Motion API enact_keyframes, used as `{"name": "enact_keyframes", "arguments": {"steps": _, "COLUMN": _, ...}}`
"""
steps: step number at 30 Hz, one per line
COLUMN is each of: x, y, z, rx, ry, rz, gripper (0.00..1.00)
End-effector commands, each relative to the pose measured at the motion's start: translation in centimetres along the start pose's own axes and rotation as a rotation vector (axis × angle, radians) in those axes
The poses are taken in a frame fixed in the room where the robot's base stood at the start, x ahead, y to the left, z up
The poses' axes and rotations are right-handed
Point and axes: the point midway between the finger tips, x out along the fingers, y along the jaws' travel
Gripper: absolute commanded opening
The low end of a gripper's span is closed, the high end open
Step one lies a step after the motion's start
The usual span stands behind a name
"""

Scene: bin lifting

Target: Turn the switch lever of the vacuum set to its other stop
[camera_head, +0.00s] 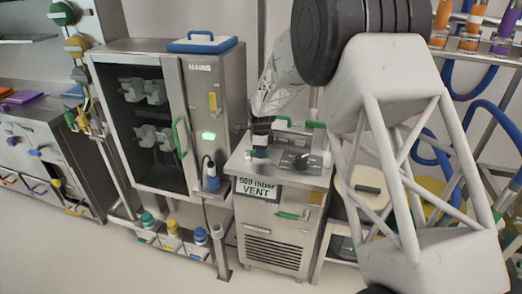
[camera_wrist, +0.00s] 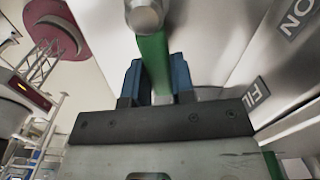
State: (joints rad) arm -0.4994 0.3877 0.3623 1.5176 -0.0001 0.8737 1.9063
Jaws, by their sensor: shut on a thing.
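The vacuum set is a steel cabinet (camera_head: 271,236) with a "500 mbar VENT" display on its front. In the wrist view, a green lever (camera_wrist: 154,62) runs from a round metal pivot (camera_wrist: 144,15) down between my two blue fingers (camera_wrist: 154,80). The fingers are shut on it, one on each side. A label reading "ON" (camera_wrist: 298,17) shows at the upper right.
A steel cabinet marked "MAINS" (camera_head: 221,100) stands close on the left. A black knob (camera_head: 301,161) and green handles (camera_head: 284,119) are on the vacuum set's top. Blue hoses (camera_head: 490,115) hang at the right. Open floor (camera_head: 165,275) lies in front.

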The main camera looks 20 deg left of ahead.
Motion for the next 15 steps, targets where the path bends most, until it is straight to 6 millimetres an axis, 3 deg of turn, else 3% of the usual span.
{"name": "enact_keyframes", "arguments": {"steps": 15, "x": -0.12, "y": 0.92, "z": 0.09, "rx": 0.179, "ry": 0.0, "rz": -0.001, "gripper": 0.0}}
